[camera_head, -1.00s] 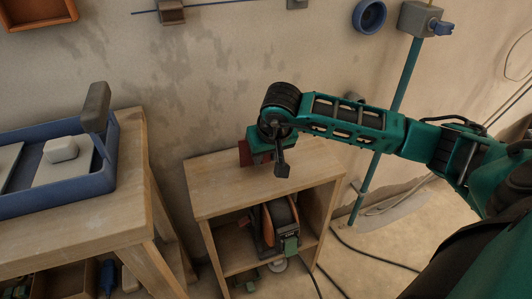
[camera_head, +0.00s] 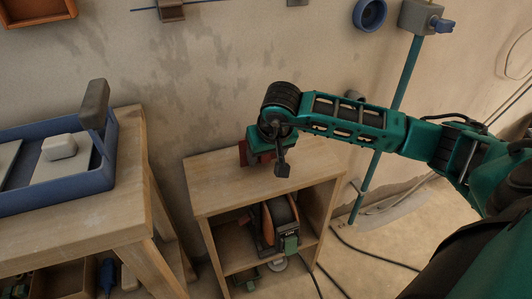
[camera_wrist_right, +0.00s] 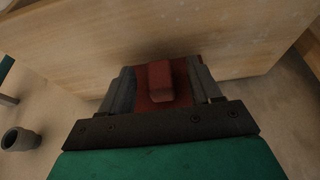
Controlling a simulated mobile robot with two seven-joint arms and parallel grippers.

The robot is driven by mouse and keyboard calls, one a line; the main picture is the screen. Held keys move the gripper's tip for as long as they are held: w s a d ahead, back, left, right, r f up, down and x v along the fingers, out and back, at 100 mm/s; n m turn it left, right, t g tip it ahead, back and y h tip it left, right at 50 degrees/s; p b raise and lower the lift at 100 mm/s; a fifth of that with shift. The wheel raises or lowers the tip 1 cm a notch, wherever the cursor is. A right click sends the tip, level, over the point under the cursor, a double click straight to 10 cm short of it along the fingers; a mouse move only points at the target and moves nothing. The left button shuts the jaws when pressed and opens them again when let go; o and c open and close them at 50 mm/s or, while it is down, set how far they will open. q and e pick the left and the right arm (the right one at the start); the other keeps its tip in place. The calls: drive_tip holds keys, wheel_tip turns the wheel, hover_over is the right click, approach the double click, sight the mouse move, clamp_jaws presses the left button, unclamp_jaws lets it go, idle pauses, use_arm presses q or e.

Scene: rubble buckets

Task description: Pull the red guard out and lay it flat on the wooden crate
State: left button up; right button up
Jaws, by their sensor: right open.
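The red guard (camera_head: 244,153) shows as a small dark red patch at my right gripper, over the top of the wooden crate (camera_head: 215,186). In the right wrist view the guard (camera_wrist_right: 160,85) is a red plate with a raised block, lying between the two grey fingers of my right gripper (camera_wrist_right: 163,82). The fingers are open, one on each side of it. Whether the guard touches the crate top is unclear. In the head view my right gripper (camera_head: 262,148) is partly hidden by its own wrist. My left gripper is out of view.
The crate's open front holds an orange and black machine (camera_head: 280,222) with a green part. A wooden bench (camera_head: 100,225) with a blue tray (camera_head: 98,178) stands at left. A teal pole (camera_head: 385,135) rises at right, with cables on the floor. The crate top's front is clear.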

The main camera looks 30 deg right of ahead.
use_arm(q)
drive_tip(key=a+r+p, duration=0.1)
drive_tip(key=p, duration=0.2)
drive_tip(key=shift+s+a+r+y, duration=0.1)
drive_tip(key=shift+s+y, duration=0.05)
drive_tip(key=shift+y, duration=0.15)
use_arm(e)
drive_tip(key=v, duration=1.2)
drive_tip(key=shift+s+r, duration=0.2)
drive_tip(key=shift+r, duration=0.15)
